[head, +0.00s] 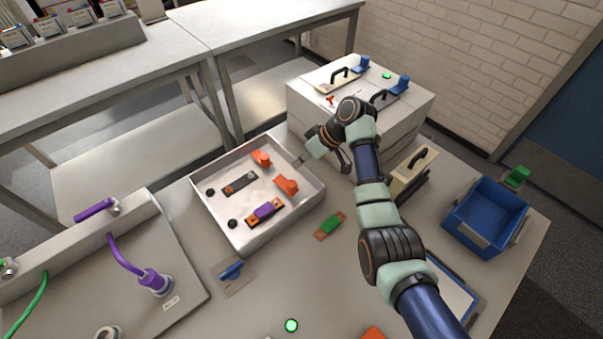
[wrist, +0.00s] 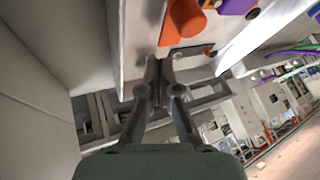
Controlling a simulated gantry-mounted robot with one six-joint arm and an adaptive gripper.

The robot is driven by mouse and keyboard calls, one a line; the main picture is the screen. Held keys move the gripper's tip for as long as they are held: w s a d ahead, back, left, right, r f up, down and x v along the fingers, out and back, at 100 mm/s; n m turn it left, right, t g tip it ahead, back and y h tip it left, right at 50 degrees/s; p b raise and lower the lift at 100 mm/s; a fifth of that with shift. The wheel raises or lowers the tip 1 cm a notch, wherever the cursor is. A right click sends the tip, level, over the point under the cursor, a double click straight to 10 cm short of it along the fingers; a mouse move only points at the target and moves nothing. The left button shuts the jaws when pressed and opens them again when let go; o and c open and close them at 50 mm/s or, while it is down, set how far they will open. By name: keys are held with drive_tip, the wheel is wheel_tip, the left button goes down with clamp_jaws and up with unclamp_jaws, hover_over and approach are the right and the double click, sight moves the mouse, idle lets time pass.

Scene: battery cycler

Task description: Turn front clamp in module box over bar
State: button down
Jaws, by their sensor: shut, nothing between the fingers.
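The module box (head: 213,222) is an open, shallow pale box on the table. Two orange clamps sit inside it: the back clamp (head: 262,158) and the front clamp (head: 286,186). A dark bar with copper ends (head: 240,183) and a purple-topped bar with copper ends (head: 264,211) lie to their left. My gripper (head: 300,161) is shut and empty at the box's right rim, apart from both clamps. In the wrist view, my gripper's fingertips (wrist: 160,62) are together, with an orange clamp (wrist: 183,22) just beyond them. Which clamp this is, I cannot tell.
A white cabinet (head: 352,119) with handled lids stands behind my gripper. A green-topped copper piece (head: 330,225) lies right of the box, and a blue-handled plate (head: 233,275) in front. A blue bin (head: 487,215) stands at right. Purple and green cables (head: 126,257) are at left.

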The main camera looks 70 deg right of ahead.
drive_tip(key=s+d+r+y, duration=0.2)
drive_tip(key=s+d+r, duration=0.1)
drive_tip(key=s, duration=0.1)
drive_tip(key=shift+g, duration=0.3)
drive_tip(key=b+x, duration=0.4)
drive_tip(key=x, duration=0.6)
drive_tip(key=shift+w+a+f+b, duration=0.1)
drive_tip(key=shift+f+b, duration=0.2)
drive_tip(key=shift+b, duration=0.05)
